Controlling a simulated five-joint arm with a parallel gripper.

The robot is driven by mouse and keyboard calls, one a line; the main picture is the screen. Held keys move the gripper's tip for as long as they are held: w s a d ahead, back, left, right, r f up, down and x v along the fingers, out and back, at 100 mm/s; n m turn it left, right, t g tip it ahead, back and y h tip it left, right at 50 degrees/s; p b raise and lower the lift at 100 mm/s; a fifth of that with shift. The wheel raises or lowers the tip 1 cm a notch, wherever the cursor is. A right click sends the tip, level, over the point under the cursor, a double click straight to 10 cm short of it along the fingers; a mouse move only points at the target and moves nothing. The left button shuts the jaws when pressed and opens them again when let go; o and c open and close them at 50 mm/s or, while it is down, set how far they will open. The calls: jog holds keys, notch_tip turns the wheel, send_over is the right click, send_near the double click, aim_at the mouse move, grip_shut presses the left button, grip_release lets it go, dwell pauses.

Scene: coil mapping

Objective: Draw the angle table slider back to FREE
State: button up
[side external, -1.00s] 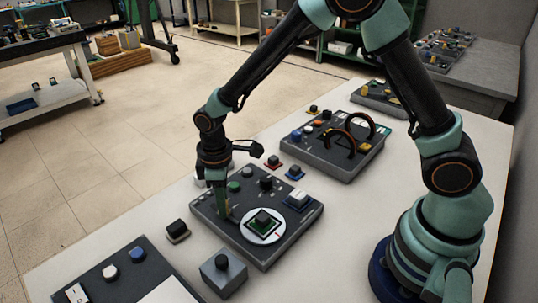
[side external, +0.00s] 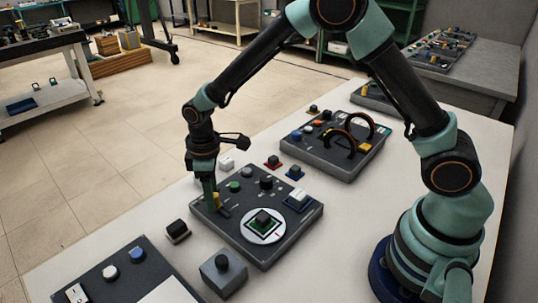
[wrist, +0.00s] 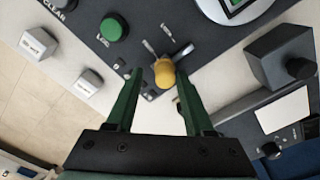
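The angle table slider's yellow knob (wrist: 165,72) stands at the lower-left end of its slot (wrist: 184,52) in the wrist view. In the side view the knob (side external: 217,200) shows beside my fingers, at the far-left corner of the dark panel (side external: 272,242). My gripper (wrist: 158,76) is open; its two green fingers are apart, with the knob between their tips and a gap on the left. Contact on the right is unclear. The side view shows my gripper (side external: 211,204) low over the panel. The FREE lettering is not readable.
The round white angle table (side external: 263,226) with a dark block sits on the same panel. A green button (wrist: 114,27) is near the slider. A grey box with a black knob (side external: 223,272) stands in front, and a black block (side external: 177,231) lies left.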

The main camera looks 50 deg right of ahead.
aim_at(215, 193)
jog(key=shift+s, duration=0.15)
notch_tip(215, 193, up, 12)
dwell(0.7)
dwell(0.5)
jog(key=s+d+r+m+t, duration=0.2)
jog(key=s+d+r+m, duration=0.2)
jog(key=s+d, duration=0.3)
jog(key=s+d+r+m+t, duration=0.3)
jog(key=s+d+r+m, duration=0.1)
jog(key=s+d, duration=0.3)
jog(key=shift+s+r+m, duration=0.3)
jog(key=shift+s+m, duration=0.05)
jog(key=shift+m, duration=0.15)
